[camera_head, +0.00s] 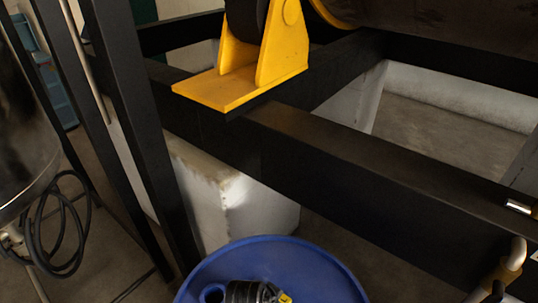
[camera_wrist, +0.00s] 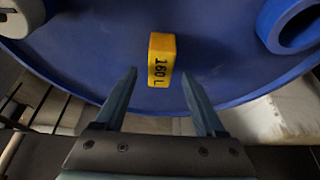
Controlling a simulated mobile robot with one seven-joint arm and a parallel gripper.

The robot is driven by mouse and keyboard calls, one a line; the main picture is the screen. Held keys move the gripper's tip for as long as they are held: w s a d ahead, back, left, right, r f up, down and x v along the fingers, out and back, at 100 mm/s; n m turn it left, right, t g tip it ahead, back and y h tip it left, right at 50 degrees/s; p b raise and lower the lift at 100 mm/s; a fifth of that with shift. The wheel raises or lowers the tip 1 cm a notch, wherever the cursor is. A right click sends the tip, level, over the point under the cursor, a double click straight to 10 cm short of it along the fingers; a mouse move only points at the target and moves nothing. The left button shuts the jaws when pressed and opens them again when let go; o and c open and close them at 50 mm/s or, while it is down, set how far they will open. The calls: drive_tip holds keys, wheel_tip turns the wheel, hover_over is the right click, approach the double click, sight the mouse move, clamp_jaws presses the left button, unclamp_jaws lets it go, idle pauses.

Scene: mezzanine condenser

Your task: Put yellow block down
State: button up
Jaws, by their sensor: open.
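The block's near end lies between the fingertips in the picture, with a gap on both sides and no visible contact. In the head view the blue drum top (camera_head: 320,265) shows at the bottom edge. A small yellow patch (camera_head: 285,298) there may be the block, beside a dark ribbed shape that I cannot identify surely.
A raised blue ring (camera_wrist: 295,25) and a pale round fitting (camera_wrist: 20,15) stand on the drum top. Black beams (camera_head: 330,165) with a yellow bracket (camera_head: 245,75) lie behind the drum. A metal tank (camera_head: 25,130) with a coiled black hose stands left.

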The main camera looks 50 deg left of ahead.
drive_tip(key=a+v, duration=0.1)
drive_tip(key=v, duration=0.7)
drive_tip(key=w+d+r+t+y, duration=0.3)
drive_tip(key=w+r+t, duration=0.3)
drive_tip(key=w+r, duration=1)
drive_tip(key=w+d+r+m+t, duration=0.1)
drive_tip(key=w+d+r+t, duration=0.15)
drive_tip(key=r, duration=0.65)
drive_tip(key=w+d+r+t, duration=0.1)
drive_tip(key=d+r+t, duration=0.25)
drive_tip(key=r, duration=0.45)
drive_tip(key=s+d+r+t, duration=0.15)
drive_tip(key=d+r, duration=0.25)
drive_tip(key=r, duration=0.4)
drive_tip(key=d+r+t, duration=0.3)
drive_tip(key=d+r, duration=0.1)
drive_tip(key=r, duration=0.4)
drive_tip(key=s+d+r+t+h, duration=0.2)
drive_tip(key=s+d+r+t, duration=0.1)
drive_tip(key=r, duration=0.4)
drive_tip(key=s+d+r+m+t+h, duration=0.1)
drive_tip(key=s+d+r+t+h, duration=0.1)
drive_tip(key=s+d+r, duration=0.4)
drive_tip(key=shift+s+r+m+t, duration=0.3)
drive_tip(key=shift+s+r+t, duration=0.6)
drive_tip(key=shift+r, duration=0.1)
